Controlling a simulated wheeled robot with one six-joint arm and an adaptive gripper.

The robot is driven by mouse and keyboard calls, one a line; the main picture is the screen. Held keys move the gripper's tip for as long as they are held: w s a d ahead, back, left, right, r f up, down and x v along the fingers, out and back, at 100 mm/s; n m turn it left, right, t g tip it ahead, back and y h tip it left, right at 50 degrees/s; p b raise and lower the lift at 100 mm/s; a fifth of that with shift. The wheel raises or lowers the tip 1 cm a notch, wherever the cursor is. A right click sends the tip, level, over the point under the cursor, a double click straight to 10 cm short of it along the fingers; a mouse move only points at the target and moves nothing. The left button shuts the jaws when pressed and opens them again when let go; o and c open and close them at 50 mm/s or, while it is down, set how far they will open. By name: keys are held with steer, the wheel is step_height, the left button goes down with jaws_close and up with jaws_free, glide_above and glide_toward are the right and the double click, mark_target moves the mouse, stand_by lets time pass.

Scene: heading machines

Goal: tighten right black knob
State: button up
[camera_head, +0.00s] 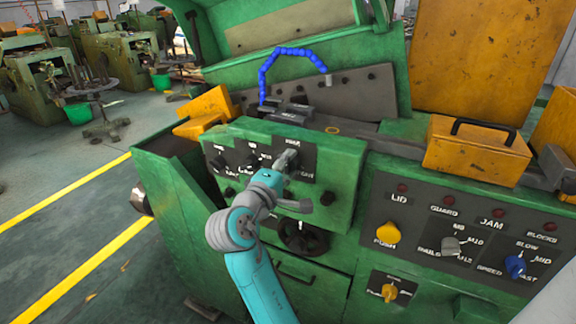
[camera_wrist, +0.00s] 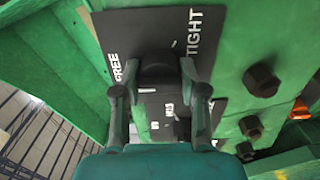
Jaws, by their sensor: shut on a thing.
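My gripper (camera_head: 288,160) reaches up to the dark panel on the green machine, at the rightmost of its row of black knobs. In the wrist view my gripper (camera_wrist: 156,82) has its two fingers on either side of the right black knob (camera_wrist: 158,64) and is shut on it. The knob sits on a dark plate with the words FREE on the left and TIGHT on the right. In the head view the gripper mostly hides this knob. Two other black knobs, the left (camera_head: 218,163) and the middle (camera_head: 252,162), stand to its left.
A black handwheel (camera_head: 303,238) is below my gripper. A control panel with a yellow knob (camera_head: 389,234), a grey knob (camera_head: 451,246) and a blue knob (camera_head: 515,266) is to the right. Dark bolt heads (camera_wrist: 262,79) stick out right of the plate.

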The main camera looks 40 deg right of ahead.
steer(key=shift+m, duration=0.3)
steer(key=m, duration=1.1)
steer(key=shift+m, duration=0.3)
steer(key=m, duration=1.1)
steer(key=shift+f, duration=0.1)
steer(key=shift+m, duration=0.3)
steer(key=o, duration=1.1)
steer(key=shift+o, duration=0.2)
